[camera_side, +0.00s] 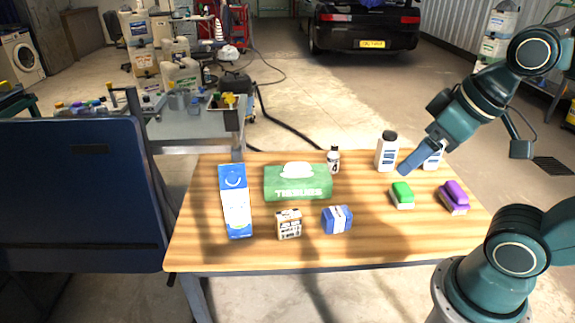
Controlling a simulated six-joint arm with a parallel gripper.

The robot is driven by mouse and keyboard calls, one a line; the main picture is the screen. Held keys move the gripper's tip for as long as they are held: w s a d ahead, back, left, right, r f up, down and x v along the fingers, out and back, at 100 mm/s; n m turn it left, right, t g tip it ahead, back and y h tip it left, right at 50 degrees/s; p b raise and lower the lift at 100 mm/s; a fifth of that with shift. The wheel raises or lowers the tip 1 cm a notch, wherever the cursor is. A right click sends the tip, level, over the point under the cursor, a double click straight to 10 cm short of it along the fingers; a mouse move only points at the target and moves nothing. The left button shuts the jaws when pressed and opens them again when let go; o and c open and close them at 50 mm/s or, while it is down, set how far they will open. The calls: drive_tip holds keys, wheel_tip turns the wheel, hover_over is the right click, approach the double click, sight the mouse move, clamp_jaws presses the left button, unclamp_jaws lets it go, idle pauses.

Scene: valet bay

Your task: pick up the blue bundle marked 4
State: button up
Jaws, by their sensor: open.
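The blue bundle (337,219) sits on the wooden table near its front middle, with a white band around it. I cannot read a 4 on its visible sides. My gripper (413,160) is above the right back part of the table, its blue fingers pointing down and to the left. It is open, and nothing shows between its fingers. It is up and to the right of the bundle, well apart from it.
Left of the bundle are a small printed box (288,224), a tall blue-white carton (235,201) and a green tissue pack (298,183). Behind are a small bottle marked 4 (333,160) and a white bottle (386,152).

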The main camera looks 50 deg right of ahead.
drive_tip(key=m+g+y, duration=0.3)
drive_tip(key=m+y, duration=0.1)
drive_tip(key=m, duration=2.1)
hover_over(339, 212)
drive_tip(key=s+d, duration=0.3)
drive_tip(key=d, duration=0.1)
wheel_tip(339, 212, down, 24)
drive_tip(key=shift+w+a, duration=0.2)
drive_tip(key=shift+a, duration=0.05)
drive_tip(key=x, duration=0.8)
drive_tip(key=shift+f, duration=0.25)
